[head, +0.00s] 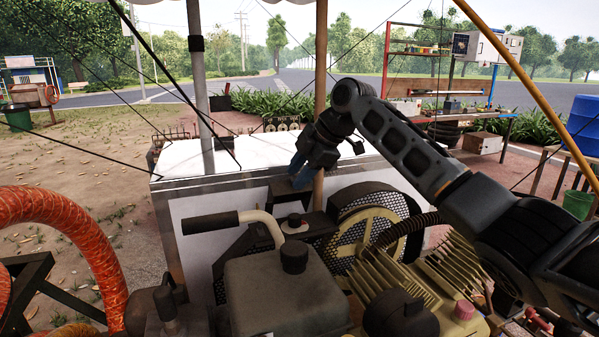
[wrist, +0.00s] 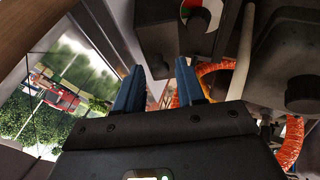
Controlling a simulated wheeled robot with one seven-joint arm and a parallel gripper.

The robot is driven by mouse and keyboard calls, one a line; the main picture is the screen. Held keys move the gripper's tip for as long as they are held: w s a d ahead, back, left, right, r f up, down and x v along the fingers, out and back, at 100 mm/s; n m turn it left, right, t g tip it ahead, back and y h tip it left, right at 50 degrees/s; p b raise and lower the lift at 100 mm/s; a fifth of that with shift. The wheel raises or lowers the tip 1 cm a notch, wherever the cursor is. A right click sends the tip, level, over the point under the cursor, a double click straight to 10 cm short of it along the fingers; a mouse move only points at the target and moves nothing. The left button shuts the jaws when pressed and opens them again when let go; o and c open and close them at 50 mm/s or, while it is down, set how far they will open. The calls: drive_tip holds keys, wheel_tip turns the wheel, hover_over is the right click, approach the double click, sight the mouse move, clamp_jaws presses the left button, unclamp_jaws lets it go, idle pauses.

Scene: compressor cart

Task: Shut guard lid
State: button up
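My gripper (head: 299,172) reaches down over the back of the compressor, beside a brown upright post. In the wrist view its two blue fingers (wrist: 159,86) stand apart with nothing visibly held between them. Below the fingertips in the head view is a dark box-like part (head: 285,190); I cannot tell whether they touch it. A black mesh belt guard (head: 367,197) stands just right of the gripper, around a yellow pulley wheel (head: 362,243). I cannot clearly make out which piece is the guard lid, or how far open it is.
A white-topped counter (head: 200,158) lies behind the gripper. The dark tank (head: 285,292) with a black cap, a black-gripped handle (head: 210,223) and the finned yellow engine (head: 440,275) crowd the front. An orange hose (head: 75,215) curves at the left. Thin poles and cables cross the view.

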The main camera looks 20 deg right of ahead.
clamp_jaws()
drive_tip(key=shift+f, duration=0.1)
idle(0.4)
